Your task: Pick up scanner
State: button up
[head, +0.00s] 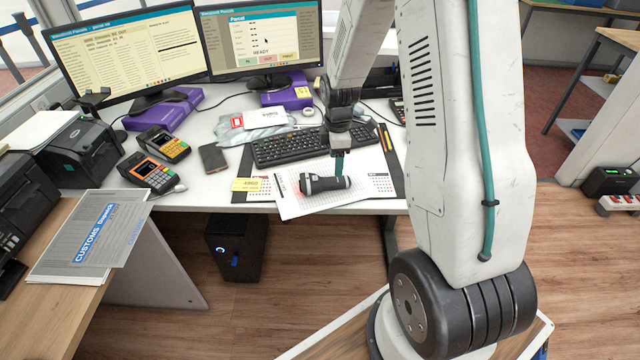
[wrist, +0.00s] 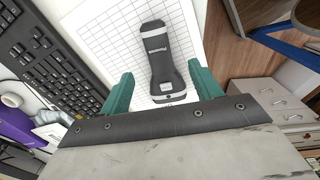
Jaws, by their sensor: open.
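The scanner (head: 324,184) is a dark grey and black handheld device lying on a white gridded sheet (head: 300,205) on the desk. My gripper (head: 338,165) is just above the scanner in the head view, with one green finger showing. In the wrist view my gripper (wrist: 158,88) has both green fingers spread, one on each side of the scanner. I cannot tell whether they touch it.
A black keyboard (head: 290,146) lies just behind the scanner. A phone (head: 212,157), two card terminals (head: 148,172) and a yellow note (head: 246,184) lie to the left. Two monitors (head: 125,50) stand at the back. The desk's front edge is close to the sheet.

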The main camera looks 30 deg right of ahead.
aim_at(335, 179)
notch_tip(335, 179, down, 8)
jog(key=shift+w+d+f, duration=0.1)
jog(key=shift+w, duration=0.05)
jog(key=c, duration=1.2)
